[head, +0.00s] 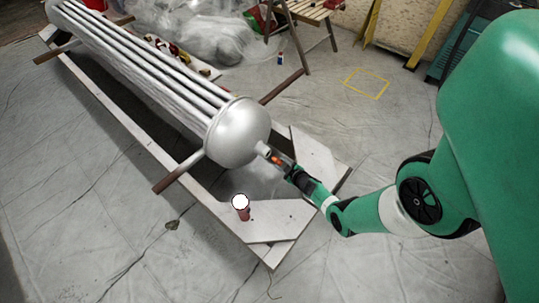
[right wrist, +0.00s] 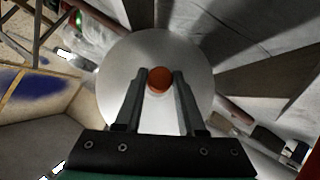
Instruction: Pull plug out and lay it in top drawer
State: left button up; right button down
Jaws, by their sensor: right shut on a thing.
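The plug (head: 276,158) is a small orange-red piece at the short nozzle on the domed end of a long silver vessel (head: 236,130). In the right wrist view the plug (right wrist: 159,80) is a round orange end between the two fingers, against the silver dome (right wrist: 120,80). My right gripper (head: 281,162) is shut on the plug. I cannot tell whether the plug is still seated in the nozzle. A dark green cabinet (head: 457,50) stands at the upper right, partly hidden by my arm; I cannot make out its top drawer clearly. My left gripper is not in view.
The vessel rests on a long pale frame (head: 290,215). A red can with a white top (head: 243,214) stands on the frame. A wooden stool (head: 312,14) and a yellow floor square (head: 366,83) are behind. The sheeted floor at right is mostly clear.

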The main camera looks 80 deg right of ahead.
jog(key=shift+s+a+p, duration=0.4)
jog(key=shift+s+a, duration=0.15)
jog(key=shift+s, duration=0.3)
jog(key=shift+s+a+p, duration=0.4)
jog(key=shift+s+a, duration=0.15)
jog(key=shift+s, duration=0.3)
